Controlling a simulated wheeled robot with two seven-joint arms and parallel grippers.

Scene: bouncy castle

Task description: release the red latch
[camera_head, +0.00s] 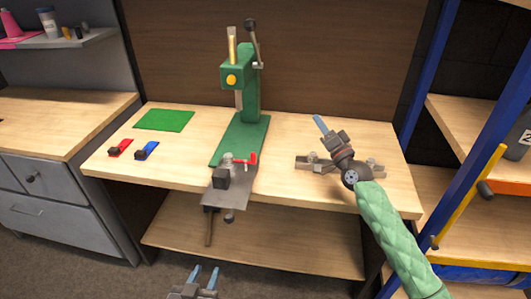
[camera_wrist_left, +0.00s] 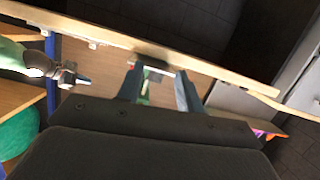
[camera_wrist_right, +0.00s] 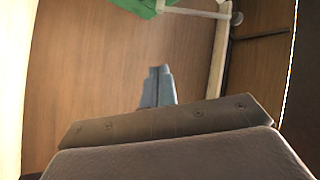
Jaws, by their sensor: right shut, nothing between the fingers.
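A small red handle (camera_head: 247,159) sits on a metal fixture at the front of the green press base. A red piece with a dark block (camera_head: 121,148) lies at the table's left; I cannot tell which red part is the latch. My left gripper (camera_head: 205,273) is open and empty, low in front of the table. In the left wrist view its fingers (camera_wrist_left: 160,82) stand apart below the table edge. My right gripper (camera_head: 321,123) is shut and empty above the table, right of the press. Its closed fingers (camera_wrist_right: 160,75) show in the right wrist view.
The green press (camera_head: 240,90) stands at the table's middle, its lever raised. A grey plate (camera_head: 225,192) juts over the front edge. A green mat (camera_head: 164,120) and a blue piece (camera_head: 147,150) lie left. Metal hardware (camera_head: 310,162) lies under my right gripper. A blue-framed rack (camera_head: 465,160) stands right.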

